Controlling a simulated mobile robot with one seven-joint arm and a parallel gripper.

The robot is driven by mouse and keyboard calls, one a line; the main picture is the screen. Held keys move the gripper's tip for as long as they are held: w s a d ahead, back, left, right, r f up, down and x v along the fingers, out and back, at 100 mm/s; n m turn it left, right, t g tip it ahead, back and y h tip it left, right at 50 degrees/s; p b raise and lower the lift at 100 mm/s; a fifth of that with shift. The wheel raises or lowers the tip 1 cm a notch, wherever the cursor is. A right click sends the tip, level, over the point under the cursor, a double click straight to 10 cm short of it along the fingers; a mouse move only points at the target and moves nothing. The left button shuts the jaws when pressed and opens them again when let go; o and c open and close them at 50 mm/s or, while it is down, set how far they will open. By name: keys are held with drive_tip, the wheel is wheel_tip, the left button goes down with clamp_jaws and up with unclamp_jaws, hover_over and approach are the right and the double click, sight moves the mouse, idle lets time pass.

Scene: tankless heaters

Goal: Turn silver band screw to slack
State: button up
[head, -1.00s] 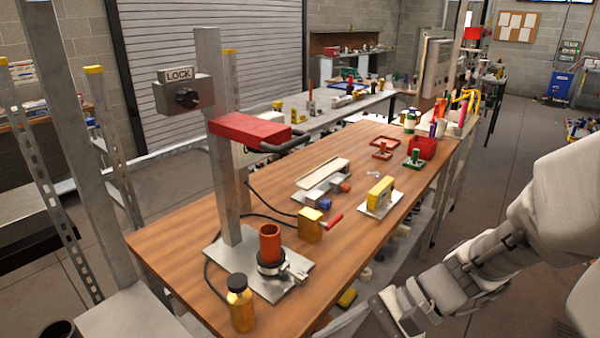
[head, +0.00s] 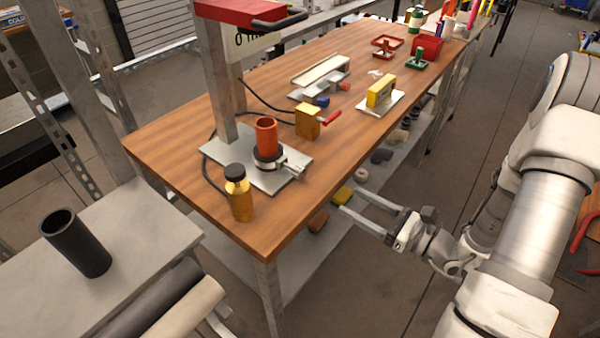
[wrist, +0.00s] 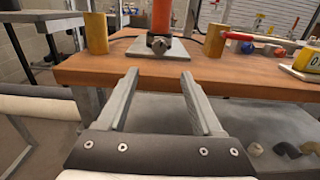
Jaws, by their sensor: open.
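A silver band (head: 268,160) wraps the foot of an upright orange-red tube (head: 266,135), which stands on a grey metal plate (head: 215,152) on the wooden bench. The silver screw part (head: 294,170) sticks out from the band toward the bench's right edge. In the wrist view the screw (wrist: 160,44) shows end-on, ahead of and between my fingers, with the tube (wrist: 161,15) behind it. My gripper (head: 350,203) is open and empty, off the bench's right side and apart from the screw. Its two fingers (wrist: 160,74) point toward the bench edge.
A yellow bottle with a black cap (head: 238,192) stands near the bench corner, left of the tube. A yellow block (head: 307,121) with a red-handled part stands behind. A metal post rises from the plate. A lower shelf (wrist: 245,135) holds pipe fittings.

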sight(303, 175)
drive_tip(key=x, duration=1.5)
drive_tip(key=shift+w+a+b, duration=0.2)
drive_tip(key=shift+a+b, duration=0.1)
drive_tip(key=shift+b, duration=0.05)
clamp_jaws()
